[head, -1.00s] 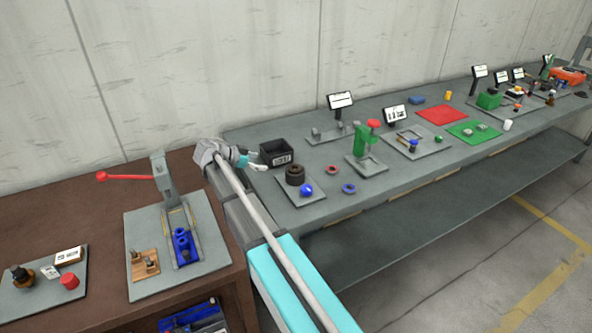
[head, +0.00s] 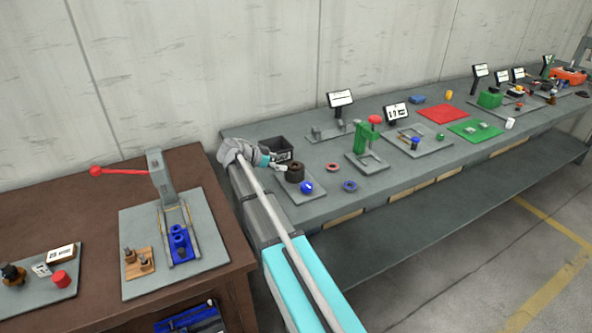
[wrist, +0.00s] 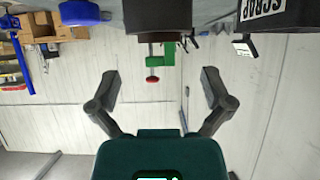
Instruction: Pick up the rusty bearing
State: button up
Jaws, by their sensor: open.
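The rusty bearing (head: 295,172) is a dark brown cylinder standing upright on a small grey plate (head: 293,195) at the near left end of the grey bench. It shows as a dark block at the top edge of the wrist view (wrist: 158,18), partly cut off. My gripper (head: 280,166) is just left of the bearing in the head view. In the wrist view my gripper (wrist: 161,85) has its two fingers spread wide with nothing between them. The bearing lies beyond the fingertips, roughly centred between them. I see no contact.
A black bin (head: 284,147), marked SCRAP in the wrist view (wrist: 280,10), stands close behind the gripper. A blue round part (head: 306,187) sits in front of the bearing. A red ring (head: 333,167), a blue ring (head: 350,186) and a green press (head: 366,140) are to the right.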

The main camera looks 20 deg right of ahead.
aim_at(294, 165)
jog(key=shift+d+f, duration=0.1)
jog(key=shift+d, duration=0.05)
jog(key=b+x, duration=0.2)
jog(key=x, duration=0.2)
jog(key=shift+f, duration=0.1)
jog(key=shift+d+f, duration=0.1)
jog(key=shift+d, duration=0.4)
jog(key=shift+c, duration=0.3)
jog(key=c, duration=1.1)
